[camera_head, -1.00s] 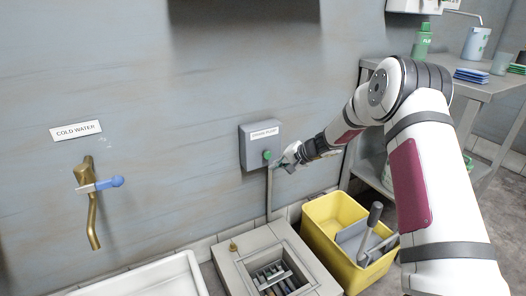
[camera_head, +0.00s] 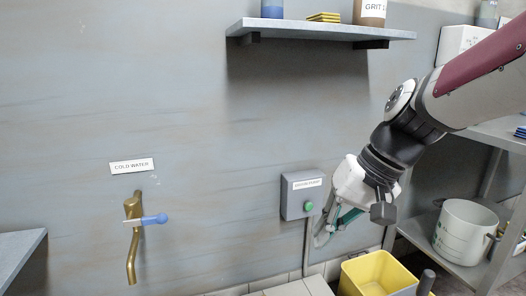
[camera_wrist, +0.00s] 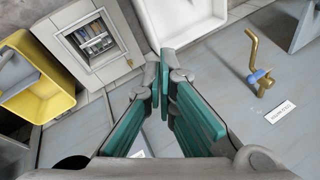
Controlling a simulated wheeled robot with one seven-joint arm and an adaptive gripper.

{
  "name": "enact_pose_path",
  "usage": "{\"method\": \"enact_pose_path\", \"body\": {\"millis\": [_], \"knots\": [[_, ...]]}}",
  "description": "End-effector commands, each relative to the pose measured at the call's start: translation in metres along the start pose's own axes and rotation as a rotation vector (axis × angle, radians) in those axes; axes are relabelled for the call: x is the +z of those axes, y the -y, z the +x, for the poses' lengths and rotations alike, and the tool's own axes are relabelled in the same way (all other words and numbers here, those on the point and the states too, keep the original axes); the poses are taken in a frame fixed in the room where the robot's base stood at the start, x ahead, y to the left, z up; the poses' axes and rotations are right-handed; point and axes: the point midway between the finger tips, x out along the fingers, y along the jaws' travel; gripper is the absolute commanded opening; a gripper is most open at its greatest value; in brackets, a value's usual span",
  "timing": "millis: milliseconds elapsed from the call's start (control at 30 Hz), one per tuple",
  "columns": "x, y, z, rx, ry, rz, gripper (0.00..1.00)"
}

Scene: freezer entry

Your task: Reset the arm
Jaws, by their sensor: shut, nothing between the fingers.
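My gripper (camera_head: 328,236) is shut and empty in the head view, at the right of the grey switch box (camera_head: 303,195) with a green button (camera_head: 309,206) on the wall. Its fingers point down and left, and I cannot tell whether they touch the box. The arm reaches in from the upper right, bent at the elbow. In the wrist view the teal-padded fingers (camera_wrist: 163,75) come together at their tips with nothing between them.
A brass tap (camera_head: 134,240) with a blue lever is on the wall at left. A shelf (camera_head: 320,29) juts out above. A yellow bucket (camera_head: 378,276) stands below the gripper. A steel rack with a white pail (camera_head: 464,232) is at right. The wrist view shows a floor drain (camera_wrist: 97,40) and a white basin (camera_wrist: 185,18).

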Motion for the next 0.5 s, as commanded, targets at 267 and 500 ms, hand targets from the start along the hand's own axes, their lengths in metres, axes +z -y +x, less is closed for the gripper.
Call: {"method": "enact_pose_path", "body": {"millis": [267,500], "knots": [[0.128,-0.028,-0.033,0.192,0.071,-0.034,0.0],[0.2,-0.06,-0.042,0.323,0.101,-0.026,0.0]]}}
